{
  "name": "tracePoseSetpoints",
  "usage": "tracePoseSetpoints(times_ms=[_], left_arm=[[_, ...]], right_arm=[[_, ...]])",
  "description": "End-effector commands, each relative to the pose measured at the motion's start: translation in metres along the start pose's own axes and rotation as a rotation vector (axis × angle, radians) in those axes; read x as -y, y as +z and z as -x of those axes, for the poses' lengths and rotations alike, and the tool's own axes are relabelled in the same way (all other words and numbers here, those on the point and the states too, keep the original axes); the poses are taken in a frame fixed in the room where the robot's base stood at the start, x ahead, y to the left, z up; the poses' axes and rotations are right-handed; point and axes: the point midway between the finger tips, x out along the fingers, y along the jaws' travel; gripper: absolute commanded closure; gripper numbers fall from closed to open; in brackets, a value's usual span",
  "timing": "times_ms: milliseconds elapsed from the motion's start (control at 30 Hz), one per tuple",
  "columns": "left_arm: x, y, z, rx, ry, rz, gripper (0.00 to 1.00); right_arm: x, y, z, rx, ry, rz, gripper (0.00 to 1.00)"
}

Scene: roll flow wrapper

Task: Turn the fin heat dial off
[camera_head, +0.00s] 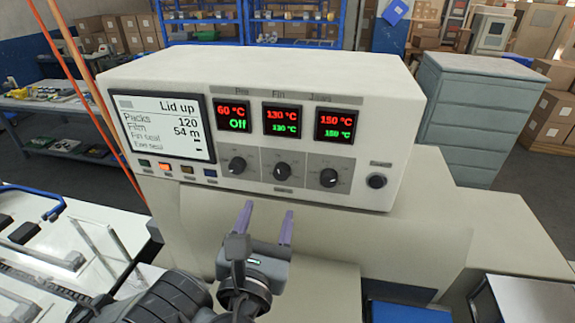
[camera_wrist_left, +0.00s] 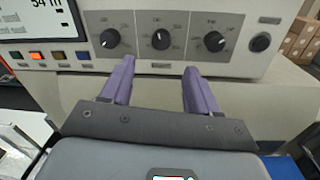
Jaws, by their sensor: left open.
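The fin heat dial (camera_head: 283,171) is the middle of three black knobs on the front of the cream control box, under the middle display (camera_head: 282,121), which reads 130 °C in red and green. In the left wrist view the dial lies beyond the gap between the fingertips (camera_wrist_left: 158,72). My right gripper is not in view.
The left knob (camera_head: 237,164) sits under a display reading 60 °C and Off; the right knob (camera_head: 328,178) sits under one reading 150 °C. A round black button (camera_head: 376,181) is farther right. A screen (camera_head: 160,127) reading "Lid up" is at left, above several small coloured buttons.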

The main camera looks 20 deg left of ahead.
Motion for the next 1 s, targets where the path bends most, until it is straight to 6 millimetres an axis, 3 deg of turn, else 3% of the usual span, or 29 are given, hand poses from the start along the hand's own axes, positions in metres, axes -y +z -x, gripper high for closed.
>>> tracePoseSetpoints(times_ms=[167,633,1000], left_arm=[[0.003,0.0,-0.011,0.003,-0.004,0.0,0.4],[0.001,-0.001,-0.082,0.002,0.0,0.002,0.4],[0.002,0.0,-0.104,0.001,-0.004,0.004,0.4]], right_arm=[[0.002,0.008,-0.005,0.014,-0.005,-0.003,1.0],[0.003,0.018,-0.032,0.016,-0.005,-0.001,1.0],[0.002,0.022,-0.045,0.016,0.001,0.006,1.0]])
